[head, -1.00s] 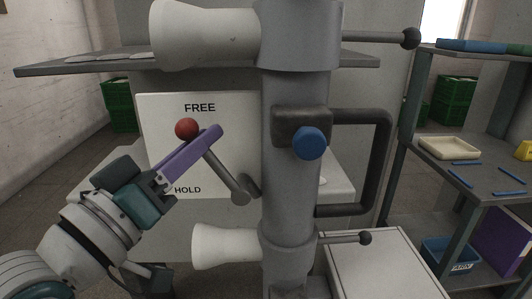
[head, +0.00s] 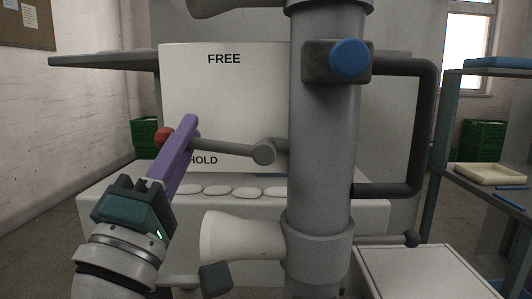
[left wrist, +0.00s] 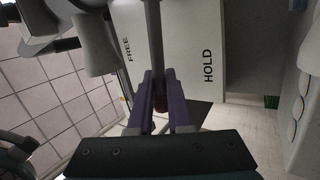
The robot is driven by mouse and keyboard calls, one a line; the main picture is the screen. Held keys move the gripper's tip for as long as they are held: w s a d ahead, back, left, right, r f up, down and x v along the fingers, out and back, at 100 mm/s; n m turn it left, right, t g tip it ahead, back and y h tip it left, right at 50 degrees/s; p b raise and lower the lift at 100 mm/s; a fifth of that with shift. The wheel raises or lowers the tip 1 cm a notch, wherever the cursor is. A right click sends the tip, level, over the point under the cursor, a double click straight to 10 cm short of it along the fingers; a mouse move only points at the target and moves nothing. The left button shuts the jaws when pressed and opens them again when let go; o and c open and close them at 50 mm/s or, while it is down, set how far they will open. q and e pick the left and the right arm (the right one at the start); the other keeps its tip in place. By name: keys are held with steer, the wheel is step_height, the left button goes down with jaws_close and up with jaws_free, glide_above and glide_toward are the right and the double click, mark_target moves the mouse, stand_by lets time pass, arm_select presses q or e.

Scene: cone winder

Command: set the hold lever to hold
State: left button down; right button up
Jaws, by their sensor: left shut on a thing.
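The hold lever (head: 222,147) is a grey rod on a pivot, with a red ball knob (head: 165,137) at its left end. It points left and slightly up, just above the word HOLD on the white label plate (head: 240,90); FREE is printed at the plate's top. My left gripper (head: 188,128) has purple fingers shut on the lever close to the knob. In the left wrist view, the rod (left wrist: 154,45) runs between the two fingers, and the knob (left wrist: 160,104) is partly hidden between them. My right gripper is not seen.
A thick grey column (head: 320,150) with a blue knob (head: 350,57) and a dark handle (head: 425,130) stands right of the lever. A white cone (head: 240,236) sticks out below. Shelves with trays (head: 490,174) stand at the right.

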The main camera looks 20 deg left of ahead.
arm_select(q)
steer(key=shift+f+n+y+b, duration=0.35)
steer(key=shift+n+y+b, duration=0.15)
steer(key=shift+n, duration=0.3)
steer(key=shift+f+n+y+b, duration=0.35)
steer(key=shift+n+y, duration=0.25)
steer(key=shift+n, duration=0.2)
steer(key=shift+a, duration=0.1)
steer(key=c, duration=0.8)
jaws_free()
steer(key=shift+c, duration=0.2)
steer(key=b+v, duration=0.2)
steer(key=v, duration=0.8)
steer(key=shift+r, duration=0.1)
